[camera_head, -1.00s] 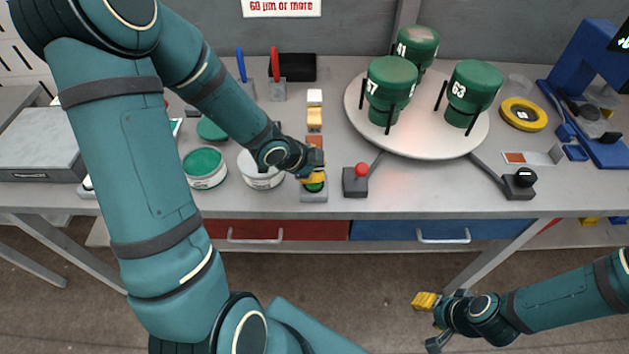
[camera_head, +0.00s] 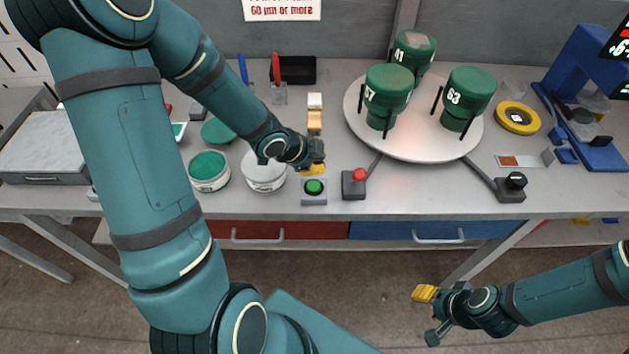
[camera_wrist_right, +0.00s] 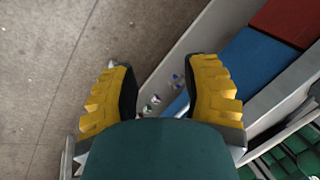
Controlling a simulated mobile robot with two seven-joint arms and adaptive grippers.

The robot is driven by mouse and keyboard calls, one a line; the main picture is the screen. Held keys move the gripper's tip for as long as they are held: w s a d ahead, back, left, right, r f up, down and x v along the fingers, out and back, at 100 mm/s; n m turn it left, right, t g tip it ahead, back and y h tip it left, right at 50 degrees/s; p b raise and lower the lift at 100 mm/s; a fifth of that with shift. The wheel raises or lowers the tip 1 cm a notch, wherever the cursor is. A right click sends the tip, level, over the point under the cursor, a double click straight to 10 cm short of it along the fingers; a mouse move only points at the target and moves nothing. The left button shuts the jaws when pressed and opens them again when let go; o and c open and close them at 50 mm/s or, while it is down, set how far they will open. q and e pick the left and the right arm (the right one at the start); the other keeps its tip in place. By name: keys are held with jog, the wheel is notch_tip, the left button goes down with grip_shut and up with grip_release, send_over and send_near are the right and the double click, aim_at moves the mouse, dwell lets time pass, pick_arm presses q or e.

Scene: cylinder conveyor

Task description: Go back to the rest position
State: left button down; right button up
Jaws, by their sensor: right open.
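My left gripper (camera_head: 316,160) has yellow fingers and hangs over the bench just behind the green push button (camera_head: 314,187), apart from it. It is seen from above and is small, so I cannot tell whether its jaws are open. My right gripper (camera_head: 427,314) is low in front of the bench, over the floor. In the right wrist view its two yellow fingers (camera_wrist_right: 160,88) stand wide apart with nothing between them.
A round white turntable (camera_head: 418,148) carries three green cylinders (camera_head: 388,90). A red-topped switch box (camera_head: 354,184), white tubs (camera_head: 264,170) and a blue stand (camera_head: 590,90) are on the bench. Red and blue drawers (camera_head: 300,231) line its front. The floor before it is clear.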

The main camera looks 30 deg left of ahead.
notch_tip(320, 180, up, 2)
jog(key=shift+r+p, duration=0.1)
jog(key=shift+p, duration=0.75)
